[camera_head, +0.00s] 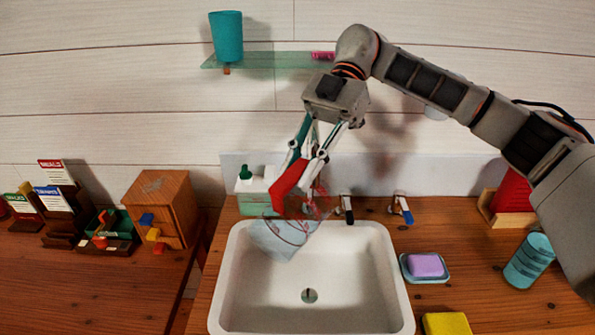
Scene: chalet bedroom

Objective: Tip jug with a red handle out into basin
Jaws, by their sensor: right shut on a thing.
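The jug (277,239) is clear, with a red handle (290,184). My right gripper (305,172) is shut on the red handle and holds the jug tilted over the back left part of the basin. The white basin (386,265) is set in the wooden counter, with a dark drain (310,295) at its bottom. The jug's contents are hard to make out. My left gripper is not in view.
Two taps stand behind the basin (346,208) (401,208). A small white and green box (256,193) stands behind left. A glass shelf (275,60) is above.

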